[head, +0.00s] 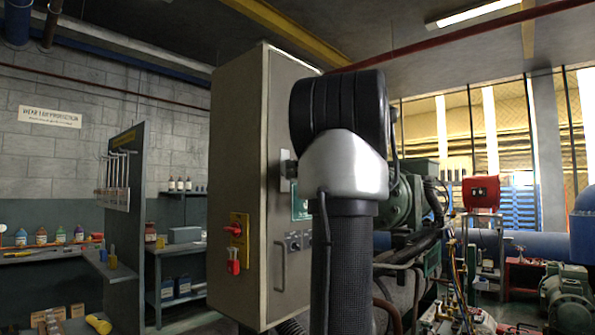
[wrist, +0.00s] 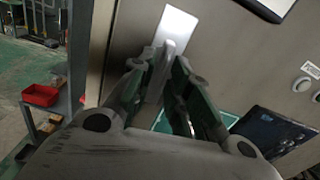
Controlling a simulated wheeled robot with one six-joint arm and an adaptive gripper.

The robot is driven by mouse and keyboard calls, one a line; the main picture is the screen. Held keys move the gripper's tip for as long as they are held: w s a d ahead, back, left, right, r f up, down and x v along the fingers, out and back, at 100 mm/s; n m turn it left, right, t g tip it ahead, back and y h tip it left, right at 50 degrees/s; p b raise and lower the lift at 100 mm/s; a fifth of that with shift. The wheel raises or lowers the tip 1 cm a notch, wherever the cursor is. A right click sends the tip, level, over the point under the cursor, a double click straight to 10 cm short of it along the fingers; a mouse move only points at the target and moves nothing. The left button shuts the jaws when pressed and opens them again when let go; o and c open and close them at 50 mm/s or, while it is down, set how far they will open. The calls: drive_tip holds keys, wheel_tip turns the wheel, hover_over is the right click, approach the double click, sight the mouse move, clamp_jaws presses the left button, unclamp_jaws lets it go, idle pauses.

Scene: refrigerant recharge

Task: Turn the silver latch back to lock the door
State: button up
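The silver latch (wrist: 170,48) is on the grey cabinet door (wrist: 225,50) in the wrist view, with a bright plate behind its handle. My gripper (wrist: 163,68) is at the latch, one finger on each side of the handle, and the fingertips look closed on it. The lower part of the handle is partly hidden between the fingers. In the head view the latch plate (head: 285,171) shows at the edge of my wrist on the door (head: 283,110) of the tall grey cabinet. My arm hides the gripper there. The door looks flush with the cabinet.
A red rotary switch (head: 234,229) on a yellow plate is on the cabinet's left side. A door handle (head: 280,266) and small knobs (head: 294,246) sit below the latch. Green machinery (head: 415,190) stands behind at right. A tool panel and shelves are at left.

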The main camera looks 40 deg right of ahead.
drive_tip(key=shift+s, duration=0.1)
drive_tip(key=s, duration=0.8)
drive_tip(key=shift+s+d, duration=0.4)
idle(0.5)
